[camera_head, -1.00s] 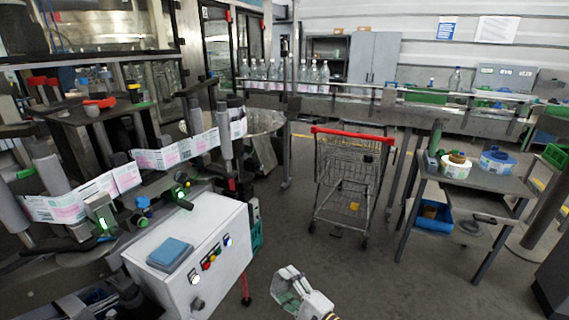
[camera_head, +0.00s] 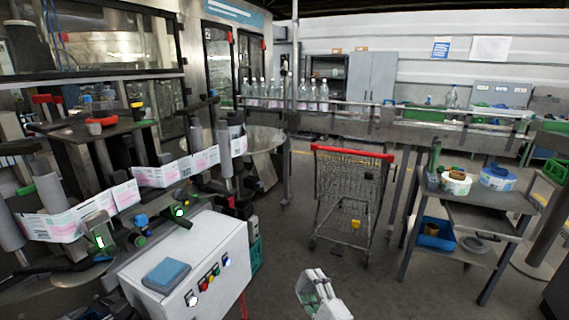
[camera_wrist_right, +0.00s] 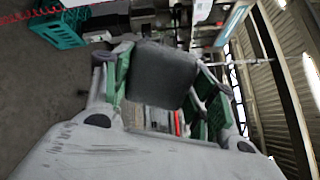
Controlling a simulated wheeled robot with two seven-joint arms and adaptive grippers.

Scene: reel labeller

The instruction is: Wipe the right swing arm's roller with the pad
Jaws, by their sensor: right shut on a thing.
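My right gripper (camera_head: 315,292) is low in the middle of the head view, right of the white control box and apart from the labeller. In the right wrist view it (camera_wrist_right: 160,85) is shut on a dark grey, flat, square pad (camera_wrist_right: 162,74), held between its green-lined fingers. The labeller on the left has upright grey rollers, one (camera_head: 224,150) near the right end of the label web (camera_head: 175,171). I cannot tell which roller belongs to the right swing arm. A blue folded square (camera_head: 166,274) lies on the control box. My left gripper is not in view.
The white control box (camera_head: 215,250) with coloured buttons stands in front of the labeller. A shopping cart (camera_head: 350,195) stands mid-floor. A side table (camera_head: 485,187) with tape rolls is at right. Bottles (camera_head: 285,93) line the conveyor behind. The floor between box and cart is open.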

